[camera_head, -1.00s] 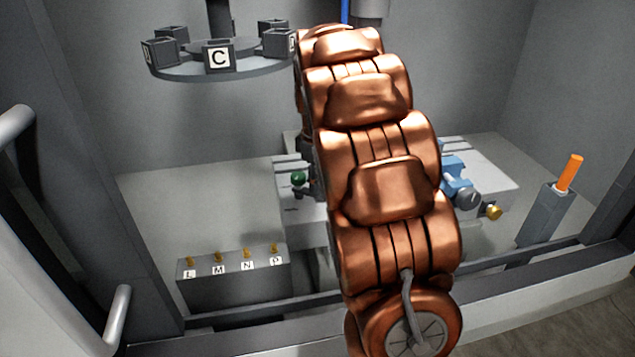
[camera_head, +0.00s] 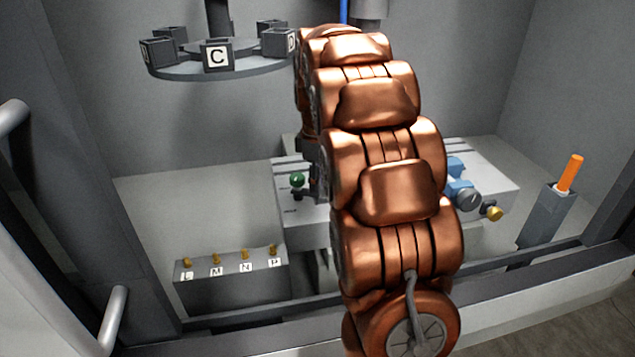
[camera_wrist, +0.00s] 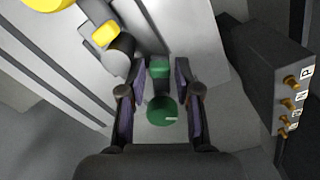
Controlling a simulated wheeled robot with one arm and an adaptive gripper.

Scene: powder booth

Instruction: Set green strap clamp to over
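The green strap clamp shows in the wrist view as a round green knob (camera_wrist: 163,112) with a white mark, plus a smaller green piece (camera_wrist: 160,68) between the fingertips. In the head view its green ball-like end (camera_head: 297,180) stands above the left part of the pale bench. My gripper (camera_wrist: 160,77) is open, with one finger on each side of the green parts. Small gaps show beside the green piece, and I see no clear contact. In the head view my arm hides most of the gripper, just right of the clamp.
A dark block (camera_head: 232,283) with brass pegs labelled L, M, N, P stands front left. A blue fixture (camera_head: 458,185) with a yellow knob (camera_head: 493,212) sits right of my arm. An orange handle (camera_head: 570,174) stands far right. A carousel (camera_head: 215,70) of lettered boxes hangs upper left.

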